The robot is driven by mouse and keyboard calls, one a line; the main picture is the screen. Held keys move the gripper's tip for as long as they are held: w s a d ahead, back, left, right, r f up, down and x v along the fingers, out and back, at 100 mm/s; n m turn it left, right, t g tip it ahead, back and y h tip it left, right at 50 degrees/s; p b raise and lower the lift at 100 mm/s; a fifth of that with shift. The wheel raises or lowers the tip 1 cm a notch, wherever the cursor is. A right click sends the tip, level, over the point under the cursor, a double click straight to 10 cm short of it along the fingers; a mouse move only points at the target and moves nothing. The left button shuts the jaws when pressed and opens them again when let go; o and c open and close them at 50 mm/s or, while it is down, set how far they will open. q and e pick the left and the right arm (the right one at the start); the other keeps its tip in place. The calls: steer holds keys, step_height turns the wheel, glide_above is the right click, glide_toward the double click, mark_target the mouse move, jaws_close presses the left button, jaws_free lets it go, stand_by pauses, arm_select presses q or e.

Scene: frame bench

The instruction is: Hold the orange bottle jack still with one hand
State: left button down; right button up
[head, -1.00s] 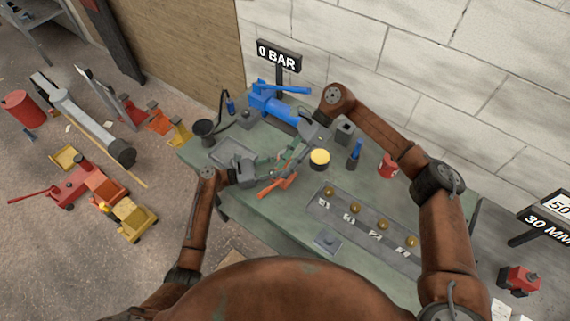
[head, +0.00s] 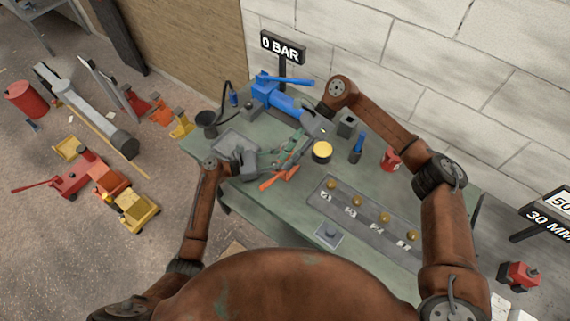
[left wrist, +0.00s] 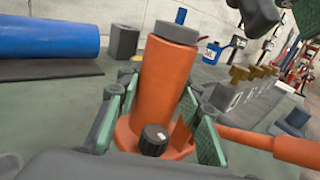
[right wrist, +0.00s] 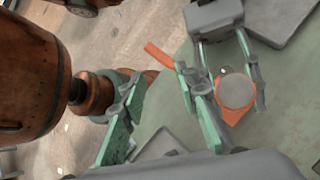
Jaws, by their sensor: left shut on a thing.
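The orange bottle jack (left wrist: 164,85) stands upright in the left wrist view, with a grey top and a dark knob low on its front. My left gripper (left wrist: 160,125) is shut on its body, a green-padded finger on each side. The right wrist view shows the jack's round grey top (right wrist: 237,91) between the left fingers. In the head view the jack is mostly hidden; its orange handle (head: 272,182) shows beside my left gripper (head: 266,162). My right gripper (right wrist: 160,120) is open, with nothing between its fingers, close beside the left fingers; it also shows in the head view (head: 292,146).
A blue pump (head: 278,100) and a 0 BAR sign (head: 283,47) stand at the back. A yellow-topped jar (head: 322,152), blue bottle (head: 356,148) and red can (head: 390,159) stand right of the grippers. A rail with brass knobs (head: 358,200) lies in front.

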steer(key=shift+c, duration=0.7)
steer(key=s+a+r+n+t+h, duration=0.1)
steer(key=a+n, duration=0.1)
steer(key=s+a+n+t+h, duration=0.1)
steer(key=a+n+h, duration=0.1)
steer(key=s+a+r+n+h, duration=0.1)
steer(key=s+h, duration=0.1)
steer(key=shift+a+r+n+t, duration=0.35)
steer(key=shift+a+n+t, duration=0.05)
jaws_close()
steer(key=shift+s+a+f+n+t+h, duration=0.15)
steer(key=shift+f+n+t+h, duration=0.3)
steer(key=shift+f, duration=0.5)
steer(key=shift+s+a+f+n+t+h, duration=0.15)
steer(key=shift+f+n+t+h, duration=0.25)
steer(key=shift+f, duration=0.5)
steer(key=shift+s+a+f+n+t+h, duration=0.15)
steer(key=shift+f+n+t+h, duration=0.25)
steer(key=shift+f, duration=0.55)
